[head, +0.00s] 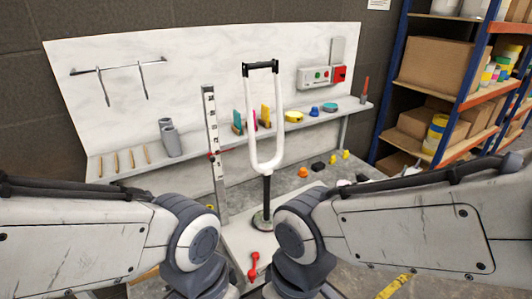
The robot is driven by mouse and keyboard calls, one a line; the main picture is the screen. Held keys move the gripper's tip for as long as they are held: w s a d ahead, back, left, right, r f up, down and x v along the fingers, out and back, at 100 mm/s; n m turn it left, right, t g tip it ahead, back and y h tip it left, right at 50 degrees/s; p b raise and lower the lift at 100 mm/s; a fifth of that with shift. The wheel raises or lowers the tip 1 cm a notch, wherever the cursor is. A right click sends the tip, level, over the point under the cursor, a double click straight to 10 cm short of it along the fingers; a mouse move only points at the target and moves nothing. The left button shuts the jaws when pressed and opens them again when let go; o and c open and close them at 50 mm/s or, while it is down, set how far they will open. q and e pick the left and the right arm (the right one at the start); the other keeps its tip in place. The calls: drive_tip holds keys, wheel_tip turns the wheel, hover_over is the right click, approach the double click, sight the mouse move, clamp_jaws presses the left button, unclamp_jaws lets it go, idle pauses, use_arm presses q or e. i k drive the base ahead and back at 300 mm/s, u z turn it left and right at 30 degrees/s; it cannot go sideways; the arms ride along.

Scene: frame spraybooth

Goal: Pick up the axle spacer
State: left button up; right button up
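A small red dumbbell-shaped piece (253,266), which looks like the axle spacer, lies on the pale bench top (236,238) between my two arms. A white fork (252,130) stands upright, prongs up, on a black post with a round dark base (262,220). A black bar (260,66) spans its two tips. My arms come in from the left and right, with their elbow joints near the bottom middle. Both grippers are out of view below, and nothing shows in them.
A ruled upright (213,140) stands left of the fork. A back shelf (300,124) holds grey cylinders, coloured panels and round items. Small black, yellow and orange parts (303,172) lie on the grey surface behind. A storage rack (455,90) with boxes stands at right.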

sight(258, 65)
drive_tip(key=z, duration=1.7)
drive_tip(key=i, duration=1.3)
drive_tip(key=u, duration=1.85)
